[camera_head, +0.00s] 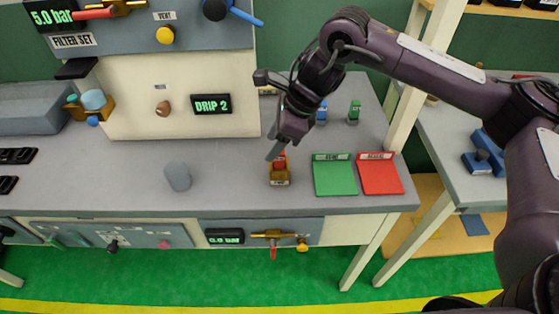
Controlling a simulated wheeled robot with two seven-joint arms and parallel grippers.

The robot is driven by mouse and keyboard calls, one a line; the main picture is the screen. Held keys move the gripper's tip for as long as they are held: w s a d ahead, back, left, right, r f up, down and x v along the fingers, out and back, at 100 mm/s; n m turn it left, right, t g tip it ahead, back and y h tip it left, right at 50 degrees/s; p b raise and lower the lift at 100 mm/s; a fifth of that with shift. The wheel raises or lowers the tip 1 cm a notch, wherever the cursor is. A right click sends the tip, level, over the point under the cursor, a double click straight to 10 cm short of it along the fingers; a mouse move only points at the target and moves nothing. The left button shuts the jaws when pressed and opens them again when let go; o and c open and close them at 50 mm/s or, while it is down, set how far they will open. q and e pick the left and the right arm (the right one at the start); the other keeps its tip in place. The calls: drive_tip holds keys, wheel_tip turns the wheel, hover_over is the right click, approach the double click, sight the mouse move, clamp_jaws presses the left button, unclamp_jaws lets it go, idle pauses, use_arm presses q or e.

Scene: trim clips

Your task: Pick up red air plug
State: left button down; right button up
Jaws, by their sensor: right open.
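A small red piece that looks like the red air plug (281,156) stands in a brass-coloured holder (279,174) on the grey bench (225,195). My right gripper (279,146) points down from above and is open, with its fingertips at the red piece's top. The gripper partly hides the red piece, and I cannot tell whether the fingers touch it. My left gripper is not in view.
A green pad (335,178) and a red pad (381,177) lie right of the holder. Blue (322,113) and green (355,111) pieces stand behind. A grey cylinder (178,176) stands left, with clear bench between. The control panel (180,90) rises behind.

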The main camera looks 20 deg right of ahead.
sight(279, 162)
drive_tip(key=d+r, duration=0.2)
drive_tip(key=d, duration=0.2)
drive_tip(key=shift+n+g+h, duration=0.3)
drive_tip(key=shift+n, duration=0.1)
drive_tip(key=p+x, duration=0.1)
drive_tip(key=x, duration=0.1)
drive_tip(key=p+x, duration=0.1)
drive_tip(key=x, duration=0.3)
drive_tip(key=shift+s+a+f+p, duration=0.1)
drive_tip(key=shift+s+a+p, duration=0.15)
drive_tip(key=shift+p, duration=0.15)
drive_tip(key=shift+w+a+f, duration=0.15)
drive_tip(key=shift+f, duration=0.45)
clamp_jaws()
drive_tip(key=shift+r, duration=0.1)
